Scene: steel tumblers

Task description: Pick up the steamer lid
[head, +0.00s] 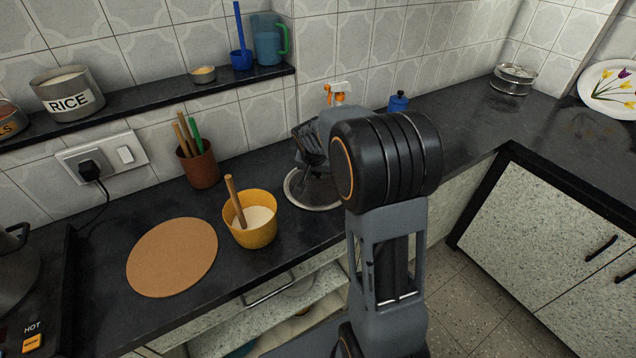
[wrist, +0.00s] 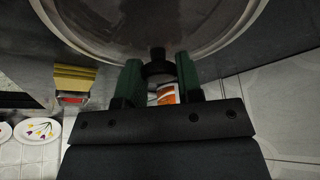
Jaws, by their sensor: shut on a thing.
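The steamer lid is a wide round disc with a pale rim and a see-through or shiny middle. In the head view the lid (head: 322,206) is low over the dark counter, partly hidden by my arm. In the wrist view the lid (wrist: 105,32) fills the top of the picture. My gripper (wrist: 158,72) has green fingertips on either side of the lid's dark knob and is shut on it. In the head view my gripper (head: 308,150) is mostly covered by my own wrist. I cannot tell whether the lid touches the counter.
A yellow pot (head: 252,232) with a wooden handle stands left of the lid, beside a round cork mat (head: 172,257). A brown utensil cup (head: 198,166), a spray bottle (head: 338,92) and a blue canister (head: 398,102) stand near the wall.

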